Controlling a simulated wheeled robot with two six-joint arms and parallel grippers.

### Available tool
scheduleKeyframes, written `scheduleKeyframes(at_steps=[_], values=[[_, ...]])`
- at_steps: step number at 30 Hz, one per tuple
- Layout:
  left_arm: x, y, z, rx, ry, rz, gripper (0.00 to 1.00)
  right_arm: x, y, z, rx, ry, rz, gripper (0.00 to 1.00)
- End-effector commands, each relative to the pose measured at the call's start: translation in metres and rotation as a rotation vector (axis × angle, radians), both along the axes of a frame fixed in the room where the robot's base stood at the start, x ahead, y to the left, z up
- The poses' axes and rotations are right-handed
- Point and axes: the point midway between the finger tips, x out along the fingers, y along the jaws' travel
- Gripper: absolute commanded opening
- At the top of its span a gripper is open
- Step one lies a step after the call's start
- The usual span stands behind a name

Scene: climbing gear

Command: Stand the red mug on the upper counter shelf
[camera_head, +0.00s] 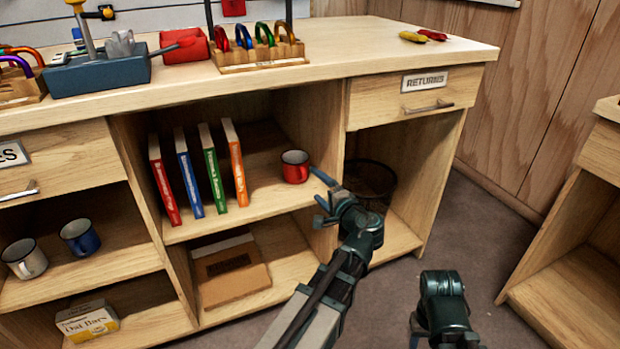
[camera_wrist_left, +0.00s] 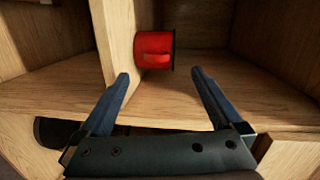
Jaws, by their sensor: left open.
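The red mug (camera_head: 295,166) stands upright in the upper compartment of the counter, right of the books and near the divider. My left gripper (camera_head: 319,188) is open and empty, just in front of and to the right of the mug. It shows in the wrist view (camera_wrist_left: 159,73) with the mug apart from both fingers.
Several books (camera_head: 213,167) stand left of the mug. A cardboard box (camera_head: 232,272) lies below. A white mug (camera_head: 25,259) and blue mug (camera_head: 80,238) stand in the left bay. A dark wire basket (camera_head: 368,182) is at right. The countertop's right part is mostly clear. Part of my right arm shows low.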

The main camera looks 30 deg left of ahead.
Motion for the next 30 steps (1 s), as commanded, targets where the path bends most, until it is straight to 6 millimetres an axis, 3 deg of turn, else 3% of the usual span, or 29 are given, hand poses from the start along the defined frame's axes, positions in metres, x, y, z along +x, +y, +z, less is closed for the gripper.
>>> scheduleKeyframes(at_steps=[6,20,23,26,30], values=[[-0.017,-0.023,0.004,0.000,0.000,-0.002,1.00,0.000,0.000,0.004,0.000,0.000,0.000,0.50],[-0.022,-0.030,0.001,-0.016,0.003,0.004,1.00,0.000,0.000,0.004,0.000,0.000,0.000,0.50],[-0.032,-0.036,-0.018,-0.107,0.027,0.025,1.00,0.000,0.000,0.004,0.000,0.000,0.000,0.50],[-0.053,-0.053,-0.056,-0.286,0.086,0.066,1.00,0.000,0.000,0.004,0.000,0.000,0.000,0.50],[-0.096,-0.100,-0.119,-0.592,0.233,0.136,1.00,0.000,0.000,0.004,0.000,0.000,0.000,0.50]])
